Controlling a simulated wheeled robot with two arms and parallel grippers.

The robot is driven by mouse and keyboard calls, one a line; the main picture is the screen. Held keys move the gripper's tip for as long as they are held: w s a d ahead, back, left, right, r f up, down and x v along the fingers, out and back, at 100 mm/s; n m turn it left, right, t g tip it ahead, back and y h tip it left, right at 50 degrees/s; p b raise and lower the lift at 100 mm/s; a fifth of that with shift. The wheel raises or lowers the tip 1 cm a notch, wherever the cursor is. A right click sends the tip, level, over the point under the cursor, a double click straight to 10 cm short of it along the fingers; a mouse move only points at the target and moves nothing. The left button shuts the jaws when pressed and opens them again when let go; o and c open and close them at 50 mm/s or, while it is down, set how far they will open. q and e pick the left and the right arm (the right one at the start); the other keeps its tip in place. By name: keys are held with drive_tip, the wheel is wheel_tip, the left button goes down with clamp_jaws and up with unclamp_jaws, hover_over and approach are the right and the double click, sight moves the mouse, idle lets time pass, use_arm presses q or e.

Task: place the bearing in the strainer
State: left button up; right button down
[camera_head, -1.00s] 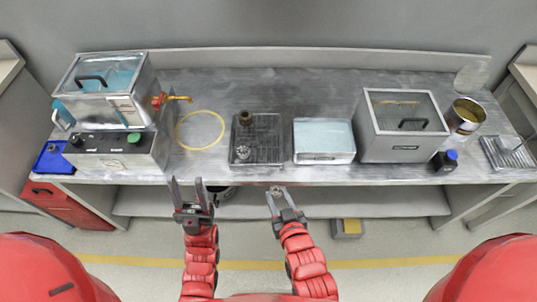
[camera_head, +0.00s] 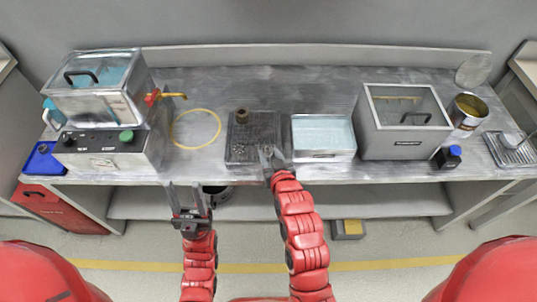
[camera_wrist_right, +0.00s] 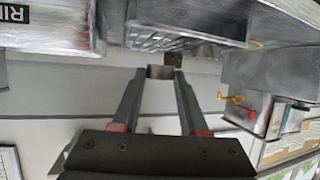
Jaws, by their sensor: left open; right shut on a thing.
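My right gripper (camera_head: 270,152) is shut on the bearing, a small grey metal ring. In the right wrist view the bearing (camera_wrist_right: 160,72) sits between the two fingertips. The strainer seems to be the dark gridded tray (camera_head: 268,122) in the middle of the bench. My right fingertips are over its front right part in the head view. I cannot tell how high the bearing is above it. A brown cylindrical part (camera_head: 242,115) stands at the tray's back left. My left gripper (camera_head: 184,187) is open and empty, in front of the bench edge.
A pan of pale blue liquid (camera_head: 323,154) stands right of the tray. Farther right are a grey lidded box (camera_head: 403,146), a blue-capped bottle (camera_head: 449,158) and an open can (camera_head: 467,112). A yellow ring (camera_head: 195,143) and a tank machine (camera_head: 105,155) are on the left.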

sight(269, 160)
drive_tip(key=shift+w+a, duration=0.1)
drive_tip(key=shift+w, duration=1.05)
wheel_tip(269, 160, down, 3)
drive_tip(key=shift+r+p, duration=0.15)
drive_tip(key=shift+p, duration=0.6)
drive_tip(key=shift+f, duration=0.3)
drive_tip(key=shift+f, duration=0.3)
drive_tip(key=shift+c, duration=2.2)
unclamp_jaws()
drive_tip(key=shift+r, duration=0.1)
